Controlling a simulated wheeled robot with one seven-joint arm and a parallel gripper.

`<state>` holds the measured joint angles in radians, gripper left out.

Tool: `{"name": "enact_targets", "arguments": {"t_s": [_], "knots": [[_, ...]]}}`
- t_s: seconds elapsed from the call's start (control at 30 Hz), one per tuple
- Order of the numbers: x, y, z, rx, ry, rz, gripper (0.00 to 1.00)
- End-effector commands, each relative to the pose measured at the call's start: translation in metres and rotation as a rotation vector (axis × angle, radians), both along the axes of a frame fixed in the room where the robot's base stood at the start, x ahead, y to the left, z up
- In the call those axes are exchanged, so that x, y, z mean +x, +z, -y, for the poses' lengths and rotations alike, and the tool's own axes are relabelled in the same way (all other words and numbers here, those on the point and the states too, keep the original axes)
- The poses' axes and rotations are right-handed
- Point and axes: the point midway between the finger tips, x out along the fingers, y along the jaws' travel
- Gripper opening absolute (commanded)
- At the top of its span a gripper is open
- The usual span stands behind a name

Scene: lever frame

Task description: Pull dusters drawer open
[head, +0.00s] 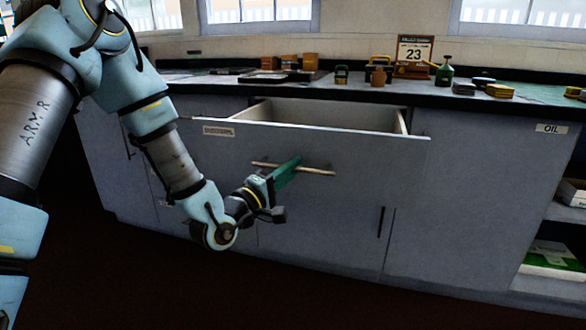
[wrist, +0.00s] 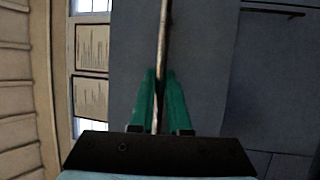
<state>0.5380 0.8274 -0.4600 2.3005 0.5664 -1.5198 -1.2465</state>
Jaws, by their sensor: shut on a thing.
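The dusters drawer (head: 370,148) is a wide grey-blue drawer with a small label (head: 219,131) at its upper left. It stands pulled out from the cabinet, and its pale inner sides show above the front. A thin bar handle (head: 318,171) runs across the front. My gripper (head: 290,168) has green fingers and is shut on the handle near its middle. In the wrist view the handle (wrist: 165,35) runs between the green fingers (wrist: 160,95). The inside floor of the drawer is hidden by its front.
A dark worktop (head: 350,92) above carries several small items, a green bottle (head: 444,72) and a calendar (head: 414,54). A door with a dark vertical handle (head: 381,222) is below. Open shelves stand at the right. The dark floor in front looks clear.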

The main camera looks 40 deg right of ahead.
Motion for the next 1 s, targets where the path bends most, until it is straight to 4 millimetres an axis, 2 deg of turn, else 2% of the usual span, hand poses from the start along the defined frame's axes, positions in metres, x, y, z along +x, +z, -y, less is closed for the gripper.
{"name": "enact_targets", "arguments": {"t_s": [0.1, 0.13, 0.37, 0.6, 0.73, 0.87, 1.0], "knots": [[0.001, 0.0, 0.0, 0.001, 0.002, -0.001, 0.0], [0.001, 0.0, 0.0, 0.001, 0.002, -0.001, 0.18], [0.001, 0.0, 0.0, 0.0, 0.001, 0.0, 0.44], [0.0, 0.0, 0.0, 0.0, 0.001, 0.0, 0.45], [-0.001, -0.002, -0.008, 0.003, 0.001, -0.002, 0.45], [-0.003, -0.006, -0.027, 0.003, 0.003, -0.002, 0.45], [-0.008, -0.012, -0.056, 0.002, 0.004, -0.003, 0.45]]}}
